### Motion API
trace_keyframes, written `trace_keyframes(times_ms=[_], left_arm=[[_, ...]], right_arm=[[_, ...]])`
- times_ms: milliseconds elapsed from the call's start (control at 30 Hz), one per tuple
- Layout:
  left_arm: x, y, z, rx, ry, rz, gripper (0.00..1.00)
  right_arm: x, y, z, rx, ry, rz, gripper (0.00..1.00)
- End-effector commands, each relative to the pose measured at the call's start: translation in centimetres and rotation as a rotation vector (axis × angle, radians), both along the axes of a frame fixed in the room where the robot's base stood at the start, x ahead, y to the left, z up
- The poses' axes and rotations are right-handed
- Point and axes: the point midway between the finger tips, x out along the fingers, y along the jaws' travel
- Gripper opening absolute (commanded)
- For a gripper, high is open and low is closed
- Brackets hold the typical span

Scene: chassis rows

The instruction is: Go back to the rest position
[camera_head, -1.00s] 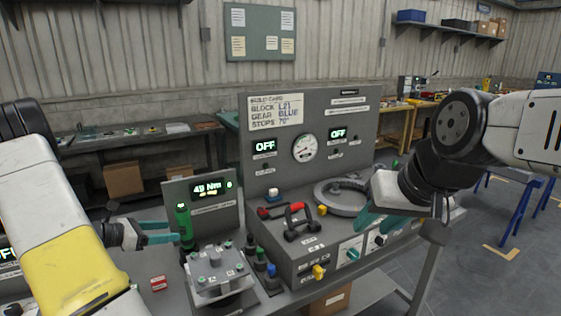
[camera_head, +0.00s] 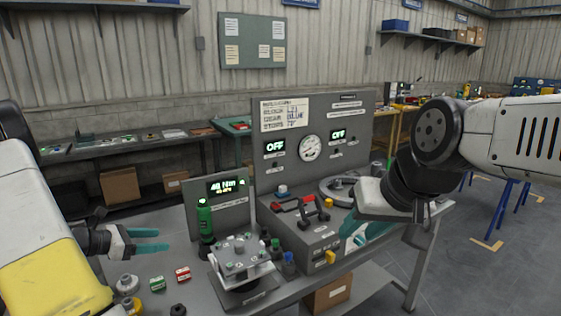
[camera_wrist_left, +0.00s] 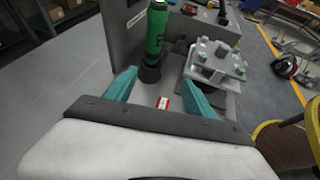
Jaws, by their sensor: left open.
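My left gripper (camera_head: 150,240) is open and empty, left of the green screwdriver tool (camera_head: 205,220), which stands upright in front of the small torque display panel (camera_head: 192,192). In the left wrist view its teal fingers (camera_wrist_left: 158,92) are spread wide with nothing between their tips, and the green tool (camera_wrist_left: 155,35) stands beyond them. My right gripper (camera_head: 356,228) is over the right front of the grey test console; its wrist hides much of it, so its opening is unclear.
A grey block fixture (camera_head: 242,258) stands on the bench right of the green tool. Small red (camera_head: 183,274) and green (camera_head: 157,284) boxes lie in front. The console (camera_head: 320,240) carries a gauge (camera_head: 310,147) and red-handled parts. Free floor (camera_head: 505,215) shows at right.

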Motion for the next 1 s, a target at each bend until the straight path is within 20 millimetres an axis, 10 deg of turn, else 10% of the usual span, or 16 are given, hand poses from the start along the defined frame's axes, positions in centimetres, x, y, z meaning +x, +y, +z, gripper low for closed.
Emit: trace_keyframes(times_ms=[567,1000], left_arm=[[-3.2,-11.1,8.2,0.381,-0.136,-0.454,0.63],[-15.4,-22.0,16.9,1.139,-0.558,-1.191,0.63]], right_arm=[[0.0,0.0,0.0,-0.001,0.000,0.001,0.36],[0.0,0.0,0.0,-0.001,0.000,0.001,0.36]])
